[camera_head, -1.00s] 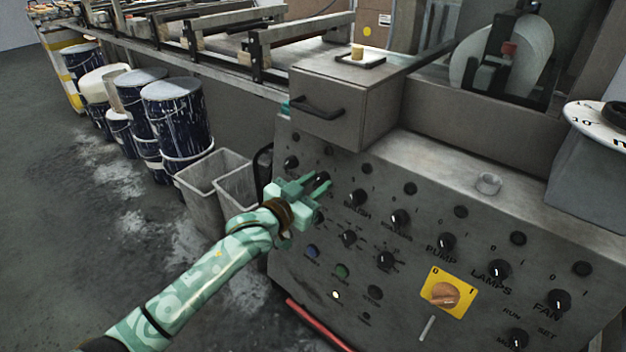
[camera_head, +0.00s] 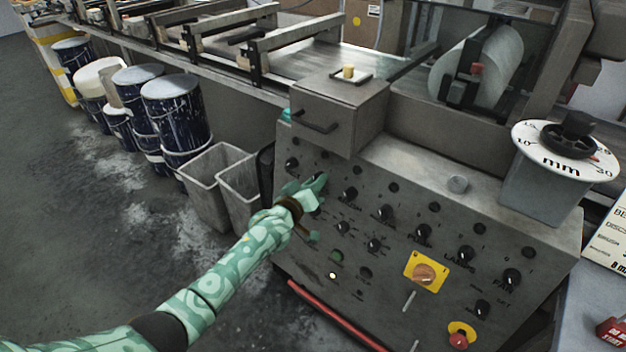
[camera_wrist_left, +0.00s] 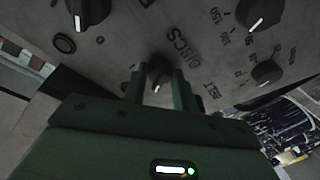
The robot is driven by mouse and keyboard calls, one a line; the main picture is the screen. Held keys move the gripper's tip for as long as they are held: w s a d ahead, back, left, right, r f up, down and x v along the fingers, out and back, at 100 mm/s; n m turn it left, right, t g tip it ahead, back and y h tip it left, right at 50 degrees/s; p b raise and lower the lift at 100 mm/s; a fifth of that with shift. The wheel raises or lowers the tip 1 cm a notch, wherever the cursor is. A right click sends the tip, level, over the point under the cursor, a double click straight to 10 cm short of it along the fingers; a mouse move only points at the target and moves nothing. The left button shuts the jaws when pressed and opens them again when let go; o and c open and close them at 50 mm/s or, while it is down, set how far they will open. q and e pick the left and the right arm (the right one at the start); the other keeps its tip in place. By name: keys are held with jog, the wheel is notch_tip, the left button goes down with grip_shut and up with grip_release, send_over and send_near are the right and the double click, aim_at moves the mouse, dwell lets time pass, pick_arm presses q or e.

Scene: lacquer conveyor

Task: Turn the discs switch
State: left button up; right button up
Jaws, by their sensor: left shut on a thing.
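My right gripper is not in view.
More black knobs, such as the pump knob (camera_head: 422,232), and a yellow-plated rotary switch (camera_head: 425,273) sit to the right. Grey bins (camera_head: 212,178) and paint-streaked drums (camera_head: 175,115) stand left of the panel. A drawer box (camera_head: 338,112) juts out above.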

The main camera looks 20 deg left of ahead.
pick_arm(q)
jog(key=shift+n, duration=0.6)
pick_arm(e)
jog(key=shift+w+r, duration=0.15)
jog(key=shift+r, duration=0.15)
pick_arm(q)
jog(key=o, duration=1)
jog(key=shift+c, duration=0.2)
jog(key=p+v, duration=0.8)
jog(key=v, duration=0.8)
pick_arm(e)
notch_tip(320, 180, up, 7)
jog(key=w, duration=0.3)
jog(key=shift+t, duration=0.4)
pick_arm(q)
jog(key=shift+s, duration=0.15)
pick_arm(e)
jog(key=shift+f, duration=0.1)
